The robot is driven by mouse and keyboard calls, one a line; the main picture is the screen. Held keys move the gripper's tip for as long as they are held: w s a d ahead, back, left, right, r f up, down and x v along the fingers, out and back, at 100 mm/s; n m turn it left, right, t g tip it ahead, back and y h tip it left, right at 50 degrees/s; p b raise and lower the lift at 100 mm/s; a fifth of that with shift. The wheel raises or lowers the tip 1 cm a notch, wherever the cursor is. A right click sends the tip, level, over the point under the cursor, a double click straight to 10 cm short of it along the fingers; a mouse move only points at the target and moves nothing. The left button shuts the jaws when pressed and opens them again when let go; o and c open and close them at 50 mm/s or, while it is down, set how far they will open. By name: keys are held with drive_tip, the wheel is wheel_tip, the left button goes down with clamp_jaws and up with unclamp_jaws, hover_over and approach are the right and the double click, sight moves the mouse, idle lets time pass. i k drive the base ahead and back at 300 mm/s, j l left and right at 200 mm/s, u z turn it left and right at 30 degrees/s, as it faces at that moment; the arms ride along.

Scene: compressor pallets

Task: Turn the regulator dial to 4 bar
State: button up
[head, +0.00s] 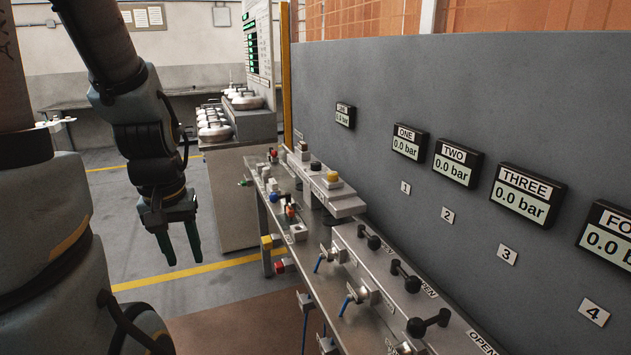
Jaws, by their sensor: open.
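My gripper (184,262) hangs at the left, fingers pointing down and apart, with nothing between them. It is over the floor, left of the metal bench (292,258) and apart from it. A yellow round knob (333,177) on a pale block stands on the raised ledge at the bench's back. I cannot tell whether it is the regulator dial; no scale is readable. A small display (345,115) on the grey panel reads 0.0 bar. The displays ONE (409,143), TWO (457,163) and THREE (527,194) also read 0.0 bar.
Black-handled valves (405,277) marked OPEN and blue-levered fittings (359,296) line the near bench. Small coloured fittings (290,211) crowd its far part. The grey panel (470,90) walls off the right. A grey cabinet (232,200) stands beyond. Floor around my gripper is clear.

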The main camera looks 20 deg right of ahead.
sight(314, 166)
drive_tip(key=i+j+z, duration=0.25)
drive_tip(key=i+j, duration=0.65)
drive_tip(key=i, duration=0.05)
